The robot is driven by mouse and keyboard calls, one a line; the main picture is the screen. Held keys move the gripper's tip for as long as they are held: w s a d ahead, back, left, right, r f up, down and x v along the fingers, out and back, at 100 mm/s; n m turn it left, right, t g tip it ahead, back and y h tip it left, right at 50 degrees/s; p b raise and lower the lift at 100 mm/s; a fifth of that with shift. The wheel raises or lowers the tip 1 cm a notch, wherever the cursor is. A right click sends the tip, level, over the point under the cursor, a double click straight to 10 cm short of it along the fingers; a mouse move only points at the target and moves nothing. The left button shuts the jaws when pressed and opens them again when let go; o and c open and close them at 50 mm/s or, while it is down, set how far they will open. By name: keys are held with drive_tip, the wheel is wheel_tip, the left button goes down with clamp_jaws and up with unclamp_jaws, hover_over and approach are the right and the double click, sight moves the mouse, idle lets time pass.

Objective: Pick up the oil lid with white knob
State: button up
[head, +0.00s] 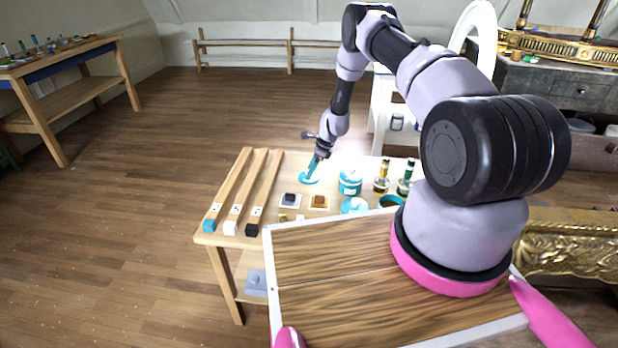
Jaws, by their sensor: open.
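My gripper (315,165) is at the far side of the small wooden table, pointing down with its tips just over or at a flat teal disc (309,178). The disc looks like a lid; its middle is partly hidden by the fingers, so I cannot make out a knob or contact. The gripper is open. A second flat teal and white round piece (354,205) lies nearer, to the right. It is too small to tell whether it bears a white knob.
A teal tin (350,183) and bottles (381,178) stand right of my gripper. Three long wooden bars (241,190) lie at the left. Two small square pieces, dark (290,200) and amber (319,202), lie in front. A teal-rimmed round container (391,201) is at the right.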

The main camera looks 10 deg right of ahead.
clamp_jaws()
